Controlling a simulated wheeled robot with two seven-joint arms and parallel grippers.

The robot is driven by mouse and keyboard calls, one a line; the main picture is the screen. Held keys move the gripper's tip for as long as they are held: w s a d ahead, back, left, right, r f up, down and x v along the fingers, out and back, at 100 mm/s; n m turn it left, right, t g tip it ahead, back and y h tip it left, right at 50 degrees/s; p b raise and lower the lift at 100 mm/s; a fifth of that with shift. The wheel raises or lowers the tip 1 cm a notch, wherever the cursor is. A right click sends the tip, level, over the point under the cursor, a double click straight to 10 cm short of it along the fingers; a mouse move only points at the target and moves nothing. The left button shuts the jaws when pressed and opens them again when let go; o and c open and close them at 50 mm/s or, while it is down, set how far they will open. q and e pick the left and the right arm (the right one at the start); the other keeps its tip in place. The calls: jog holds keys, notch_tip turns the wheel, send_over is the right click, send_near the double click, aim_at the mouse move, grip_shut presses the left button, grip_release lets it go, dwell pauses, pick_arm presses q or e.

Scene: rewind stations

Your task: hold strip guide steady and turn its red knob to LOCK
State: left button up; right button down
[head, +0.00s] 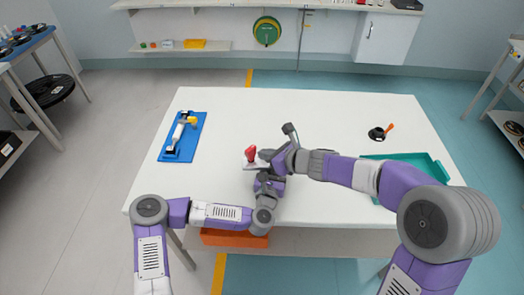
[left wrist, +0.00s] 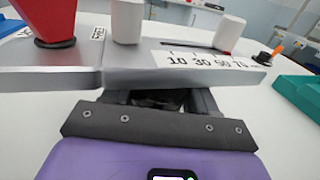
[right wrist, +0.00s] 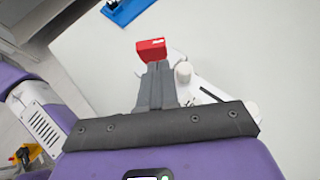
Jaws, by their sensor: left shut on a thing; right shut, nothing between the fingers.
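The strip guide (left wrist: 215,68) is a grey metal bar with a number scale and white posts, near the table's front middle in the head view (head: 252,167). Its red knob (head: 251,153) stands at its left end and also shows in the left wrist view (left wrist: 54,20). Labels flank the knob; I cannot read them surely. My left gripper (left wrist: 165,98) is shut on the guide's near edge. My right gripper (right wrist: 156,68) is shut and empty, its closed fingertips right at the red knob (right wrist: 151,47). I cannot tell whether they touch it.
A blue board (head: 166,156) with a roller lies at the table's left. A teal tray (head: 437,170) is at the right, and a black disc with an orange handle (head: 376,134) behind it. The back middle of the white table (head: 290,108) is clear.

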jog(key=shift+w+a, duration=0.65)
jog(key=shift+a, duration=0.1)
jog(key=shift+w+r+n+g+y, duration=0.1)
jog(key=shift+w+n+g+y, duration=0.15)
jog(key=shift+n+g+y, duration=0.2)
jog(key=shift+w+d+n+g, duration=0.1)
jog(key=shift+w+n+g, duration=0.05)
jog(key=shift+n+g, duration=0.25)
jog(key=shift+w+d+n+g+y, duration=0.1)
jog(key=shift+w+n+g+y, duration=0.25)
jog(key=shift+n+g, duration=0.35)
jog(key=shift+w+d+n+g+y, duration=0.1)
jog(key=shift+w+n+g+y, duration=0.15)
jog(key=shift+n+g, duration=0.4)
jog(key=shift+w+a, duration=0.2)
jog(key=shift+w, duration=0.55)
jog(key=shift+w+a, duration=0.5)
jog(key=shift+w, duration=0.15)
jog(key=shift+s+a, duration=0.1)
jog(key=shift+s, duration=0.05)
